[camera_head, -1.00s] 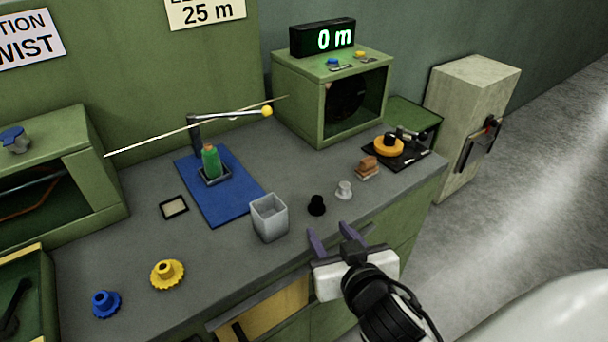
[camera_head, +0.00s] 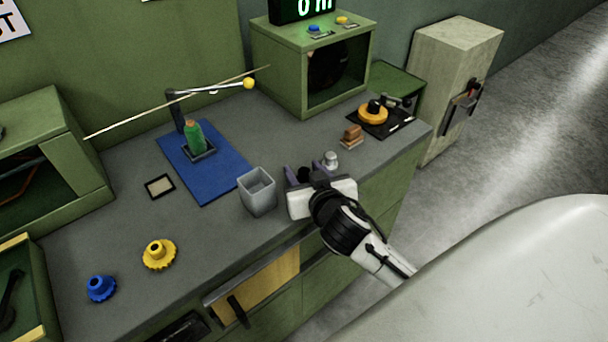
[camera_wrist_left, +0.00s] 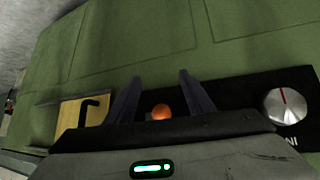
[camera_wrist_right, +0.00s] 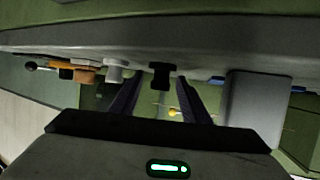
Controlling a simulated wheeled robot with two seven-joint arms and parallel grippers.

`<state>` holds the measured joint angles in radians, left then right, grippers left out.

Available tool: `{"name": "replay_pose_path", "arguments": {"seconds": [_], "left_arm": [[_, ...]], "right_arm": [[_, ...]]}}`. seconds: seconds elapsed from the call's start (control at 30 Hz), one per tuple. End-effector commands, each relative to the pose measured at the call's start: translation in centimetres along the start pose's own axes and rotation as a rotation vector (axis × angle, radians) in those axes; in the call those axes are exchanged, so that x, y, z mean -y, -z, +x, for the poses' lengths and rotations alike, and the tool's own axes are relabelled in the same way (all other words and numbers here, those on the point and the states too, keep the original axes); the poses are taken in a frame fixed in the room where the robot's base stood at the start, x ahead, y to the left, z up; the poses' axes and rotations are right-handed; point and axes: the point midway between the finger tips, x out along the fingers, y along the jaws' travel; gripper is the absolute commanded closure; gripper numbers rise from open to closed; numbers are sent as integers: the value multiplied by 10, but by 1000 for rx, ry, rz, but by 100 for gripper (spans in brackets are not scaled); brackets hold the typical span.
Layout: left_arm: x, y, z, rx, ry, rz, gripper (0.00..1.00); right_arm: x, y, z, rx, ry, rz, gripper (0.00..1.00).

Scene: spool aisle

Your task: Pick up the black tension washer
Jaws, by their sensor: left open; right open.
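The black tension washer (camera_head: 304,174) stands on the grey bench, partly hidden by my right gripper. In the right wrist view the washer (camera_wrist_right: 160,75) appears upside down, between the fingertips and apart from both. My right gripper (camera_head: 303,171) is open, its purple fingers reaching over the bench's front edge on either side of the washer. My left gripper (camera_wrist_left: 156,85) shows only in its own wrist view. It is open and empty, facing a green cabinet front.
A grey square cup (camera_head: 257,193) stands close left of my right gripper. A yellow flanged piece (camera_head: 159,254) and a blue one (camera_head: 101,288) lie further left.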

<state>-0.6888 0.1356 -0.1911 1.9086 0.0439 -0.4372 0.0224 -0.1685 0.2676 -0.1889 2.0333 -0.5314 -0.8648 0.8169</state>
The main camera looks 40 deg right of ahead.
Motion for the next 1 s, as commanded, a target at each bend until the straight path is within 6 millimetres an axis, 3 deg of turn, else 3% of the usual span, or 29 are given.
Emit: {"name": "replay_pose_path", "arguments": {"seconds": [0.13,0.4,0.73,1.0], "left_arm": [[1,4,1,-8,0,2,52],[1,6,2,-12,0,2,52],[1,4,2,-9,0,1,52],[0,0,2,-4,0,0,52]], "right_arm": [[0,0,0,0,1,0,58],[0,0,0,0,1,-1,100],[0,8,-3,-3,0,2,100],[1,58,-23,-8,2,4,100]]}}
